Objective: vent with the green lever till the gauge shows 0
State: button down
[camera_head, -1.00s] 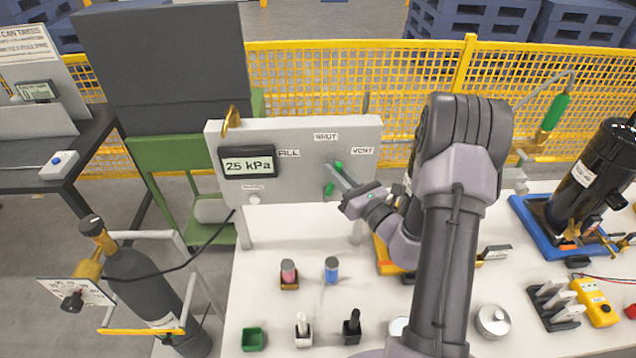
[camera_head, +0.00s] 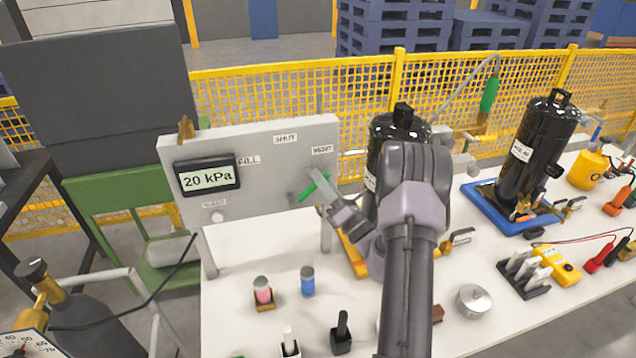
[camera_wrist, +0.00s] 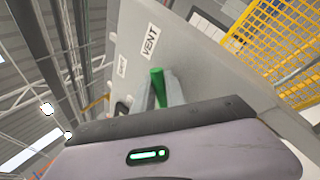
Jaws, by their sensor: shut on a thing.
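The green lever (camera_head: 312,187) sits on the front of the grey panel (camera_head: 262,190), tilted with its upper end toward the VENT label (camera_head: 322,149). My gripper (camera_head: 318,186) is shut on the lever, and its fingers cover part of it. The wrist view shows the green lever (camera_wrist: 157,88) between the fingers, close below the VENT label (camera_wrist: 150,42). The gauge (camera_head: 207,178) on the panel's left reads 20 kPa. FILL and SHUT labels also show on the panel.
Two black compressors (camera_head: 530,150) stand on the white table, one partly behind my arm. Pink and blue capped bottles (camera_head: 307,281) stand below the panel. A gas cylinder (camera_head: 85,325) is at the lower left. A yellow mesh fence (camera_head: 270,97) runs behind.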

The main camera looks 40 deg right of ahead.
dwell(0.4)
jog(key=c, duration=1.6)
grip_release()
jog(key=shift+d, duration=0.1)
jog(key=shift+c, duration=0.2)
jog(key=b+v, duration=0.2)
jog(key=v, duration=1.5)
jog(key=shift+s+f+b, duration=0.15)
jog(key=shift+s+b, duration=0.05)
jog(key=shift+b, duration=0.15)
